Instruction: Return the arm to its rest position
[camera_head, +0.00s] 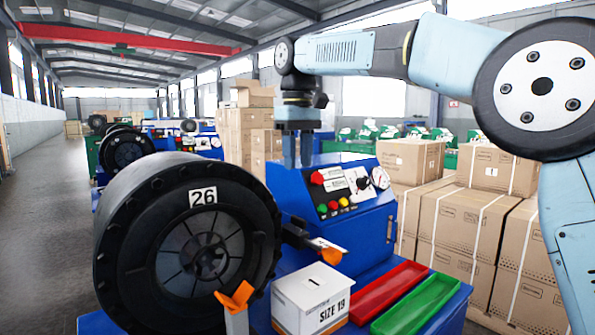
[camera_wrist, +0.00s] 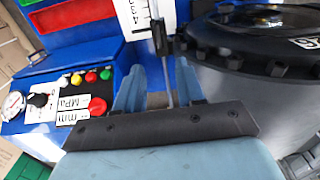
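My gripper (camera_head: 298,160) hangs from my raised arm, fingers pointing down, above and behind the blue crimper's control panel (camera_head: 345,187) in the head view. In the wrist view my gripper (camera_wrist: 160,68) shows two blue fingers spread apart with nothing held between them. A thin grey bar with a dark end (camera_wrist: 160,45) shows in the gap, seemingly beyond the fingertips. My arm is bent and reaches in from the right of the head view.
The black crimper head marked 26 (camera_head: 185,245) stands left of my gripper. A white box labelled SIZE 19 (camera_head: 312,298), a red tray (camera_head: 390,291) and a green tray (camera_head: 417,305) sit in front. Cardboard boxes (camera_head: 465,225) are stacked right. The aisle (camera_head: 45,230) at left is clear.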

